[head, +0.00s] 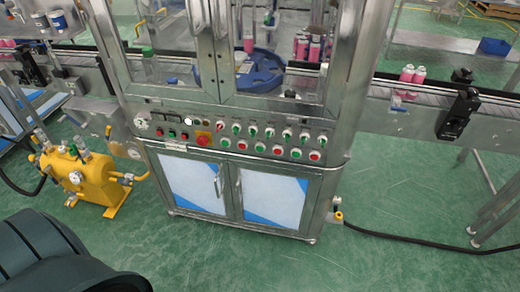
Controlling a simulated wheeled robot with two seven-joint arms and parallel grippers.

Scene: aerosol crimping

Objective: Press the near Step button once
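The control panel (170,119) runs across the front of the steel machine, below its windows and above the cabinet doors. It carries two rows of small round buttons. The upper row (252,131) looks mostly green and white. The lower row (277,150) mixes red and green. Labels are too small to read, so I cannot tell which button is the near Step button. Neither of my grippers is in view.
A yellow pump unit (82,178) stands on the floor at the left. Conveyors flank the machine; pink cans (405,75) stand on the right one. A black hose (420,238) crosses the floor at right. The green floor (260,262) before the doors is clear.

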